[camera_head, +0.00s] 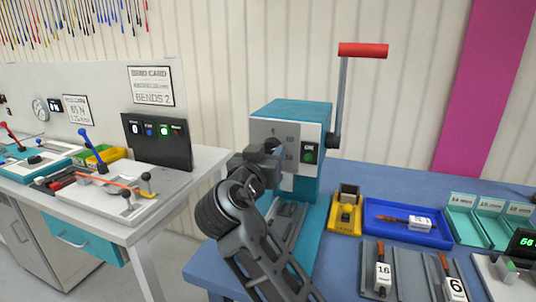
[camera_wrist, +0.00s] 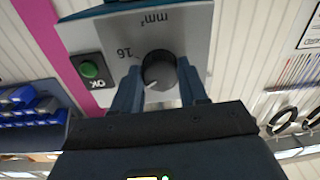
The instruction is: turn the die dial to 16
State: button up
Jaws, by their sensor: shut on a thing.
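The die dial is a round dark knob (camera_wrist: 159,66) on the grey front plate of a teal machine (camera_head: 288,112). In the wrist view its white pointer mark points to the lower left, and the number 16 (camera_wrist: 131,53) is printed to the knob's upper left, so the pointer is not at 16. My gripper (camera_wrist: 160,82) is shut on the dial, one finger on each side. In the head view my gripper (camera_head: 268,151) is at the machine's front and hides part of the dial and its scale. A green OK button (camera_head: 309,156) is to the right of the dial.
A crank with a red handle (camera_head: 363,50) rises at the machine's right. A yellow block (camera_head: 344,225), a blue tray (camera_head: 375,207) and teal bins (camera_head: 462,222) stand right on the blue table. Another workbench (camera_head: 185,185) is at the left.

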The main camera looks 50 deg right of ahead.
jog(key=shift+f+b, duration=0.2)
jog(key=shift+b, duration=0.45)
jog(key=m+b, duration=1.2)
jog(key=b, duration=0.9)
jog(key=shift+w+h, duration=0.1)
jog(key=shift+h, duration=0.2)
jog(key=shift+r, duration=0.15)
jog(key=o, duration=1.1)
jog(key=shift+c, duration=0.2)
jog(key=shift+a, duration=0.1)
